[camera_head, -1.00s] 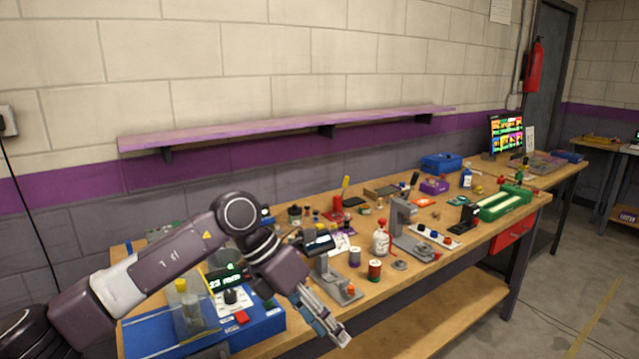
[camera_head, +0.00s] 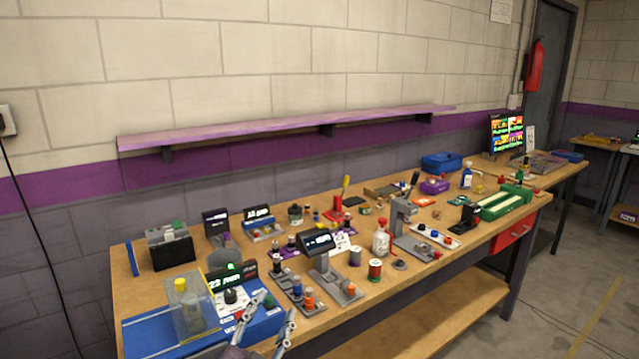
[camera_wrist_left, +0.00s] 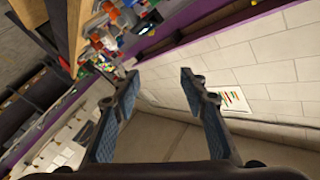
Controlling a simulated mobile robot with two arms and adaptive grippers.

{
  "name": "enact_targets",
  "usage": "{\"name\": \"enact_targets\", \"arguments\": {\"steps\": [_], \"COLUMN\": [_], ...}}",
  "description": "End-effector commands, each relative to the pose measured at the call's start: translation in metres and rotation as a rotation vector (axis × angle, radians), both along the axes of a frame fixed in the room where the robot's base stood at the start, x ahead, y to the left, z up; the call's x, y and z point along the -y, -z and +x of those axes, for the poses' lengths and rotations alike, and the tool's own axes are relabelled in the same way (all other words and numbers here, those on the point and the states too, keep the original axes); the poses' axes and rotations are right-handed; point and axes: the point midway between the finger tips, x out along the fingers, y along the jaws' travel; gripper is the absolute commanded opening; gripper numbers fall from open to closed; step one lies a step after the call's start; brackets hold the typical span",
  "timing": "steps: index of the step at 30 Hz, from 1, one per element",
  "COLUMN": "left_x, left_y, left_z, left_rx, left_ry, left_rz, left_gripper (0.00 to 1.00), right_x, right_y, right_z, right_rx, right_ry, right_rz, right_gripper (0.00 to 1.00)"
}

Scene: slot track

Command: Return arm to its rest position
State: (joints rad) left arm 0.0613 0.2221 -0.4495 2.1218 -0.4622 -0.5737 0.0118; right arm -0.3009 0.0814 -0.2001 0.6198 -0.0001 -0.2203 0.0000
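My left gripper (camera_head: 270,325) shows at the bottom of the head view, in front of the bench's near edge, beside the blue-based device with a lit display (camera_head: 238,281). Only its fingers and a bit of its body show there; the arm is out of frame. In the left wrist view the two fingers of my left gripper (camera_wrist_left: 157,88) stand well apart with nothing between them. Beyond them are the wall and, tilted at the upper left, the bench with its clutter. My right gripper is not in view.
The wooden workbench (camera_head: 340,318) carries several small instruments, spools and bottles. A grey stand with a dark display (camera_head: 318,243) and a red spool (camera_head: 375,269) are near the front edge. A purple shelf (camera_head: 280,130) hangs on the wall. Floor at the right is clear.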

Motion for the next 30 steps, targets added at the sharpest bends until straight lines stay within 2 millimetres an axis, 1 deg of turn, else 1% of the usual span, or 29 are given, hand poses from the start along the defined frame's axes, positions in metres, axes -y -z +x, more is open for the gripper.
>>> {"name": "enact_targets", "arguments": {"steps": [1,2,3,5,6,8,9,11,12,14,15,17,18,23,24,26,30], "left_x": [-0.019,-0.029,-0.042,-0.059,-0.068,-0.081,-0.088,-0.096,-0.100,-0.104,-0.107,-0.110,-0.112,-0.116,-0.117,-0.116,-0.115], "left_y": [0.033,0.052,0.076,0.111,0.134,0.164,0.182,0.204,0.215,0.230,0.238,0.248,0.254,0.269,0.271,0.288,0.323], "left_z": [-0.012,-0.020,-0.033,-0.056,-0.073,-0.102,-0.123,-0.152,-0.170,-0.197,-0.213,-0.237,-0.253,-0.311,-0.325,-0.316,-0.308], "left_rx": [-0.116,-0.184,-0.275,-0.407,-0.495,-0.622,-0.702,-0.809,-0.872,-0.960,-1.014,-1.086,-1.135,-1.302,-1.343,-1.340,-1.352], "left_ry": [-0.051,-0.080,-0.117,-0.169,-0.200,-0.244,-0.271,-0.303,-0.320,-0.344,-0.358,-0.377,-0.386,-0.423,-0.431,-0.430,-0.431], "left_rz": [-0.041,-0.064,-0.091,-0.126,-0.147,-0.176,-0.192,-0.210,-0.221,-0.233,-0.240,-0.248,-0.252,-0.266,-0.268,-0.264,-0.259], "left_gripper": [0.40,0.40,0.40,0.40,0.40,0.40,0.40,0.40,0.40,0.40,0.40,0.40,0.40,0.40,0.40,0.40,0.40], "right_x": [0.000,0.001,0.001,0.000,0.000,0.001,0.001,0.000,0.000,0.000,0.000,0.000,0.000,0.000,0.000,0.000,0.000], "right_y": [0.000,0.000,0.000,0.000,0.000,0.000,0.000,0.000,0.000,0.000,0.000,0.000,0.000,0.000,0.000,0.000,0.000], "right_z": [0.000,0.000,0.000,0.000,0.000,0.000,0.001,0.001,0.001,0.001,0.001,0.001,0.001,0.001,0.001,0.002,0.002], "right_rx": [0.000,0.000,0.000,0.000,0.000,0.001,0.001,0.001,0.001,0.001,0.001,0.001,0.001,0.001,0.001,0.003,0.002], "right_ry": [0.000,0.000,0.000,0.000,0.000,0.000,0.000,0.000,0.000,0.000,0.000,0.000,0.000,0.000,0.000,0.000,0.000], "right_rz": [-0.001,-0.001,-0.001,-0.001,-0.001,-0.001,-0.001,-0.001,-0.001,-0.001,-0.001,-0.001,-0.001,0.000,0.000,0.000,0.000], "right_gripper": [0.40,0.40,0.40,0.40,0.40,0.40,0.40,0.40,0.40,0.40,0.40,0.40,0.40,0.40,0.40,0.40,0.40]}}
